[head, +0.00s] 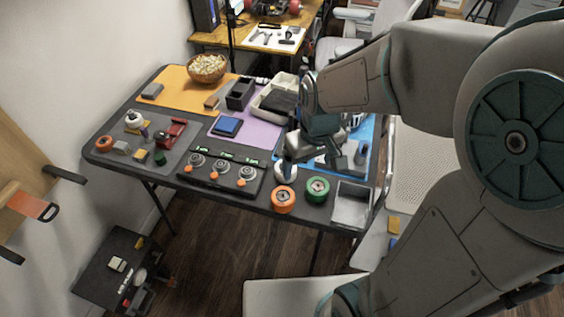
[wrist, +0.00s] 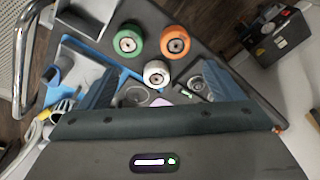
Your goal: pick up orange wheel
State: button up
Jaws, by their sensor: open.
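The orange wheel (head: 284,208) lies flat near the front edge of the dark table, to the left of the green wheel (head: 317,190). A white wheel (head: 291,175) sits just behind it, partly hidden by my gripper. In the wrist view, the orange wheel (wrist: 175,42) is at the top, apart from the green wheel (wrist: 128,41) and the white wheel (wrist: 157,73). My gripper (head: 311,160) is open and empty above the table, behind the wheels. In the wrist view, my gripper (wrist: 158,88) has its fingers spread, with the white wheel showing between them.
A dark panel with several round dials (head: 220,172) lies left of the wheels. A grey open bin (head: 351,205) stands at the front right corner. A blue mat (head: 352,132) with tools lies to the right. A wooden bowl (head: 207,68) sits at the back.

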aim_at(284, 197)
jog(key=w+a+f+n, duration=0.1)
jog(key=f, duration=0.4)
jog(key=w+a+f+n, duration=0.1)
jog(key=a+f, duration=0.1)
jog(key=f, duration=0.3)
jog(key=w+a+f+n+g, duration=0.1)
jog(key=a+f, duration=0.1)
jog(key=f, duration=0.3)
jog(key=shift+w+a+f+h, duration=0.1)
jog(key=shift+w+f+h, duration=0.1)
jog(key=shift+h, duration=0.1)
jog(key=shift+w+f+p, duration=0.2)
jog(key=shift+f+p, duration=0.1)
jog(key=shift+f, duration=2.25)
jog(key=c, duration=1.2)
